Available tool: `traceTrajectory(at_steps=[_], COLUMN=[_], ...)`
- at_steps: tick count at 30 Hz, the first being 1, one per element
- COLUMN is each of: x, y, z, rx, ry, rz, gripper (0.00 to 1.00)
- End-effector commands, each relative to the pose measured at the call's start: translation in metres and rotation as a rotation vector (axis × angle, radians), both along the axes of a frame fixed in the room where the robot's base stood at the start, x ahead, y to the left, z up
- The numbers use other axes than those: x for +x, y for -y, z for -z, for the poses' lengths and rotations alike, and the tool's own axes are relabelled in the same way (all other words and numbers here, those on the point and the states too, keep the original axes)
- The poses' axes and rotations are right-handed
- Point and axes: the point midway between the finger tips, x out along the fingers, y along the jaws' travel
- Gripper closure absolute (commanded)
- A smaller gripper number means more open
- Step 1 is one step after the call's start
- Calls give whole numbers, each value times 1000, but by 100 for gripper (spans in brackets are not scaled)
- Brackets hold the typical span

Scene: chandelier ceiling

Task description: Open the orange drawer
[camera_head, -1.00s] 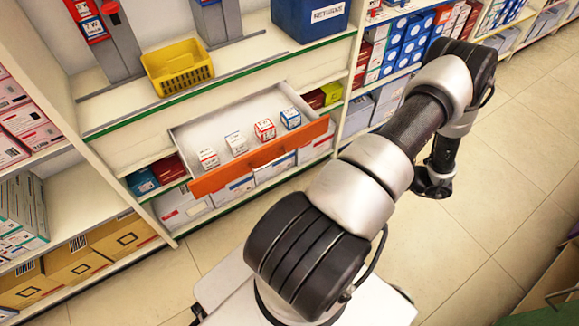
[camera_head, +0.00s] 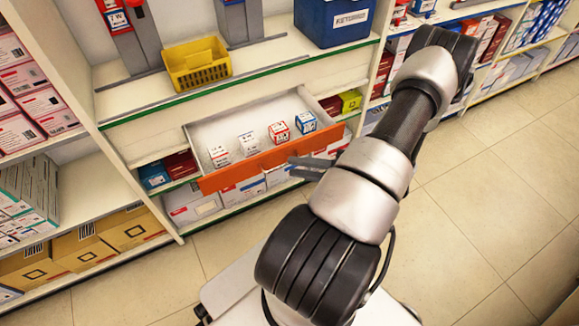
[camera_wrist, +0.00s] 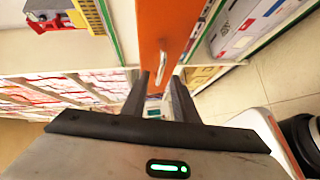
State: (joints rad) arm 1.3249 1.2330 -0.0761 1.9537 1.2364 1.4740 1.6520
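The orange drawer (camera_head: 244,168) is pulled out from the shelf unit, its white inside showing with several small boxes in it. Its orange front also shows upright in the wrist view (camera_wrist: 166,25), with a slim metal handle (camera_wrist: 163,66) on it. My gripper (camera_head: 292,167) is at the right half of the drawer front in the head view. In the wrist view my gripper (camera_wrist: 161,78) has its two fingers apart, with the handle lying between or just beyond the tips. I cannot tell whether the fingers touch it.
A yellow basket (camera_head: 198,65) and a blue bin (camera_head: 333,22) stand on the shelf above. Boxes (camera_head: 190,203) fill the shelf below the drawer. Tiled floor (camera_head: 480,190) is clear at the right.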

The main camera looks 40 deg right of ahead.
Motion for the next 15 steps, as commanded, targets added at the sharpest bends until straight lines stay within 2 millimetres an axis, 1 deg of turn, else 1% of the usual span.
traceTrajectory(at_steps=[1, 3, 6, 10, 15], x=[7, 15, 22, 27, 28], y=[-5, -10, -14, -17, -17], z=[2, 3, 5, 5, 5], rx=[2, 2, 0, 0, 0], ry=[0, 0, 0, 0, 0], rz=[-2, -2, 0, 0, 1], gripper=[74, 74, 74, 74, 74])
